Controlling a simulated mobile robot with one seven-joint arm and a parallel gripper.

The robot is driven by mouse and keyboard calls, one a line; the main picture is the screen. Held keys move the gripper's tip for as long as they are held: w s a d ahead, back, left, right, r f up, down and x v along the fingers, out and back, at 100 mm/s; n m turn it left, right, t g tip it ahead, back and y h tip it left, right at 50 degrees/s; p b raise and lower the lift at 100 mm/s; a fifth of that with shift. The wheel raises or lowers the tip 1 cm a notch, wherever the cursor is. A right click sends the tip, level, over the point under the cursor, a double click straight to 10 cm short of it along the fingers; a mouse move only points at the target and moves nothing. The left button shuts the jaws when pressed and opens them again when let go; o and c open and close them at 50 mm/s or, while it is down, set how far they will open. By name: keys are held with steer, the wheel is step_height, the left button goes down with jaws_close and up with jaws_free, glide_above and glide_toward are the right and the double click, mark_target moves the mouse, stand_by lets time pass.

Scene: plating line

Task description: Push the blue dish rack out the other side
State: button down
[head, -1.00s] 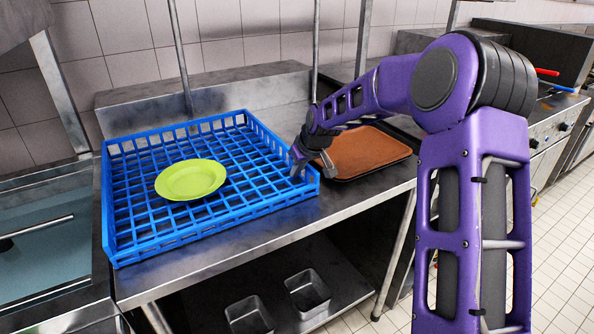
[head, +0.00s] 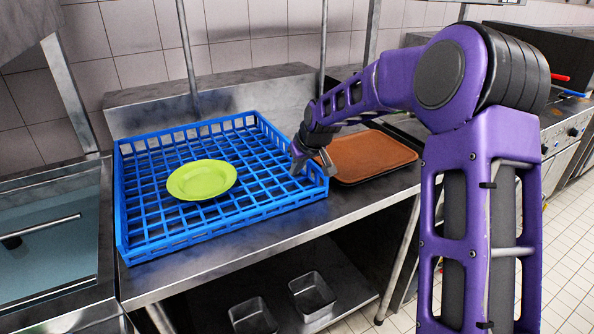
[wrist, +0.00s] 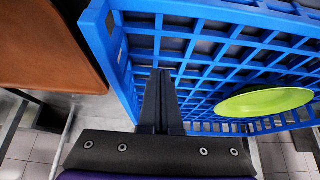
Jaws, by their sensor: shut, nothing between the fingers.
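The blue dish rack (head: 225,218) sits on the steel counter, beside the sink basin at its left. A yellow-green plate (head: 201,180) lies in it; both also show in the wrist view, the rack (wrist: 118,62) with the plate (wrist: 262,102) at right. My gripper (head: 310,164) is at the right end of the rack, by its right wall. In the wrist view its two dark fingers (wrist: 160,76) are together with nothing between them, and their tips overlap the rack's grid near its end wall. I cannot tell whether they touch it.
A brown tray (head: 372,158) lies on the counter just right of the rack. The sink basin (head: 45,255) is at left, with a steel panel behind the rack. Two metal pans (head: 312,296) stand on the lower shelf. A cooking range is at far right.

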step_height(320, 180, up, 8)
steer(key=p, duration=0.4)
steer(key=shift+f+p, duration=0.15)
steer(key=shift+p, duration=0.2)
